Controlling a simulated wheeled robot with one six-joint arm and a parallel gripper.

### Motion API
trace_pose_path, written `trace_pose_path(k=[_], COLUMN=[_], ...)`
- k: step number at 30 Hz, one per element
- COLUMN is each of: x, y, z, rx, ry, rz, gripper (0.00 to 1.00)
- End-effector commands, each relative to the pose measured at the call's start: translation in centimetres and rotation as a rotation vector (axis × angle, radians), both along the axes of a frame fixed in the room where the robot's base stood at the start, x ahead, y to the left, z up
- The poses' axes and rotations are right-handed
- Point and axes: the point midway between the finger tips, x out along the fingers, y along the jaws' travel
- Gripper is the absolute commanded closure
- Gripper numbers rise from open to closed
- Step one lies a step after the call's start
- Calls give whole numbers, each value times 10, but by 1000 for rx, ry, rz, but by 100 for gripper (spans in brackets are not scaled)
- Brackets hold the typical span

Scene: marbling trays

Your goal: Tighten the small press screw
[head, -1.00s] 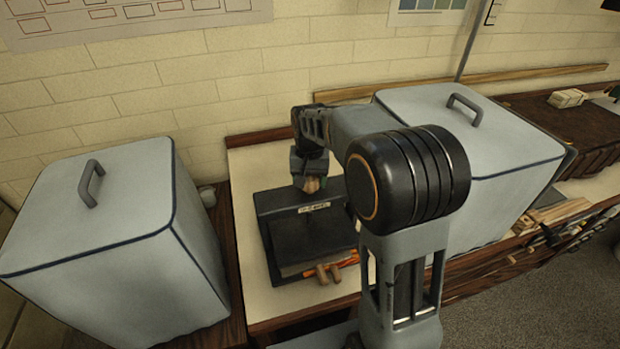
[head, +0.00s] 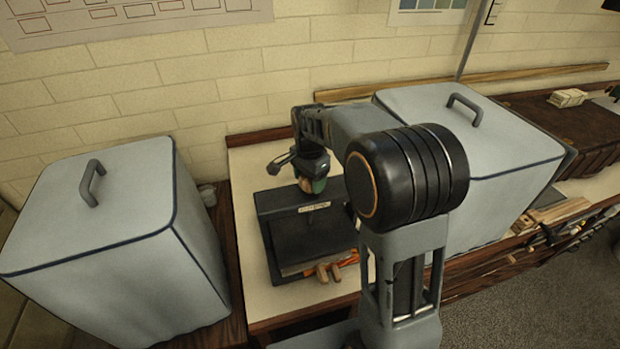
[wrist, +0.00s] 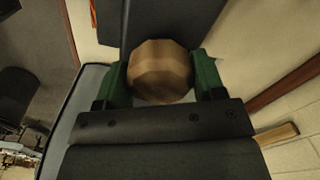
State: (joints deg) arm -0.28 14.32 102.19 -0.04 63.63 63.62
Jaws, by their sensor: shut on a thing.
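The small press (head: 285,235) is dark, with a pale label on its crossbar, and stands on the light bench top. Its screw has a round, faceted wooden knob (wrist: 160,70) on top. My gripper (head: 312,186) is over the press's crossbar, pointing down. In the wrist view its two green fingers (wrist: 160,78) are on either side of the knob, shut on it. In the head view the fingers hide most of the knob, and my arm covers the press's right side.
Tall grey covered boxes with handles stand at left (head: 110,240) and right (head: 480,150) of the bench (head: 245,180). Wooden handles (head: 328,272) and orange pieces lie at the press's front edge. The brick wall is close behind. Bare bench top shows left of the press.

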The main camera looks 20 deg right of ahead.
Motion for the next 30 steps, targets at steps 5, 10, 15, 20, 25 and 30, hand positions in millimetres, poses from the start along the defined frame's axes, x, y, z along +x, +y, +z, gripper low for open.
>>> trace_pose_path(k=[5, 10, 15, 20, 25, 30], x=[0, 0, 0, 0, 0, 0], y=[0, 0, 0, 0, 0, 0], z=[1, 1, 1, 1, 1, 0], rx=[-1, -1, -1, -2, -2, -1], ry=[0, -1, -1, -2, -2, -1], rz=[-50, -72, -77, -77, -76, -76], gripper=[61, 61, 61, 61, 29, 13])
